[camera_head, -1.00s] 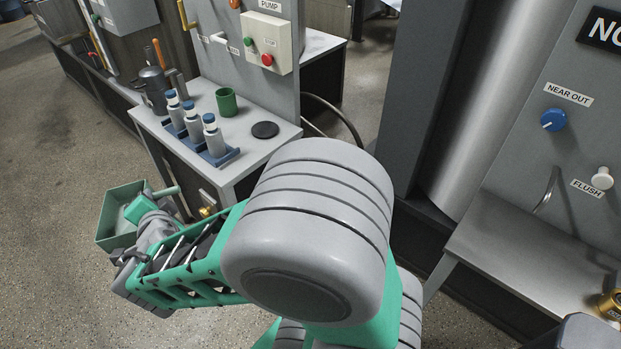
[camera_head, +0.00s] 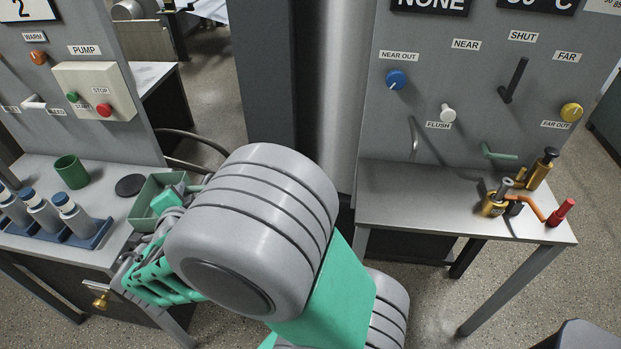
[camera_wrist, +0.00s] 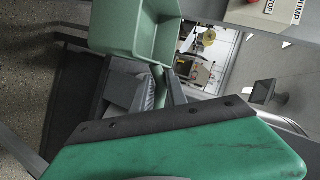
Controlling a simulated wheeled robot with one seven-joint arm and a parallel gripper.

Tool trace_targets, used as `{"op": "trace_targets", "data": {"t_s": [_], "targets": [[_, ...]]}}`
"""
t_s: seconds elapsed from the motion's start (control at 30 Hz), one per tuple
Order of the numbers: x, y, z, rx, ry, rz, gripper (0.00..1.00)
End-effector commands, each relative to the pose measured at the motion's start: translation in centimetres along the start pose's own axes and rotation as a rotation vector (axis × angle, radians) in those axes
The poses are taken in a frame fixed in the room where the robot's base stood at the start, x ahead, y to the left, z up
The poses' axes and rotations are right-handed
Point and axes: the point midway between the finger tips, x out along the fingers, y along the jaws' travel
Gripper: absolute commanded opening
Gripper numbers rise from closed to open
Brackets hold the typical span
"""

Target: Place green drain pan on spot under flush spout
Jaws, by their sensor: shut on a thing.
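The green drain pan (camera_head: 146,207) is an open box, held in the air beside the left table's right edge in the head view. In the wrist view the pan (camera_wrist: 118,38) fills the top middle, with its handle (camera_wrist: 158,80) leading down to my gripper (camera_wrist: 160,98). My gripper (camera_head: 170,203) is shut on the pan, and its fingertips are mostly hidden in the head view. The flush spout (camera_head: 414,138) is a thin bent tube below the FLUSH label and the white knob (camera_head: 448,113). The bare top of the right table (camera_head: 395,190) lies under the spout.
The left table holds a green cup (camera_head: 71,172), a black disc (camera_head: 130,185) and bottles in a blue rack (camera_head: 62,228). On the right table, brass fittings (camera_head: 493,204) and a red-handled tool (camera_head: 561,212) stand right of the bare area. A dark post (camera_head: 265,80) stands between the tables.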

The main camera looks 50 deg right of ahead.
Motion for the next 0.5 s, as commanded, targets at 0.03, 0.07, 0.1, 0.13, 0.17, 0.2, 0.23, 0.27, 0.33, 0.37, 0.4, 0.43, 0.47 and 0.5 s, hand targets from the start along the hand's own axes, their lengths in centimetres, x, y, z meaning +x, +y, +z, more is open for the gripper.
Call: {"op": "trace_targets", "data": {"t_s": [0.03,0.07,0.1,0.13,0.17,0.2,0.23,0.27,0.33,0.37,0.4,0.43,0.47,0.5], "targets": [[1.2,1.1,-2.3,0.035,0.079,0.033,0.00],[1.8,1.8,-3.9,0.062,0.132,0.055,0.00],[2.5,2.8,-6.0,0.099,0.206,0.084,0.00],[2.9,3.5,-7.7,0.128,0.264,0.106,0.00],[3.2,4.4,-9.4,0.158,0.325,0.129,0.00],[3.5,5.7,-11.7,0.200,0.411,0.162,0.00],[3.5,6.7,-13.5,0.232,0.478,0.188,0.00],[3.5,7.6,-15.3,0.265,0.546,0.213,0.00],[3.0,10.0,-19.3,0.343,0.709,0.272,0.00],[2.5,11.1,-20.9,0.376,0.779,0.296,0.00],[1.8,12.5,-22.9,0.420,0.874,0.329,0.00],[1.2,13.5,-24.3,0.451,0.943,0.354,0.00],[0.5,14.6,-25.5,0.483,1.010,0.377,0.00],[-0.5,15.8,-27.0,0.520,1.096,0.407,0.00]]}}
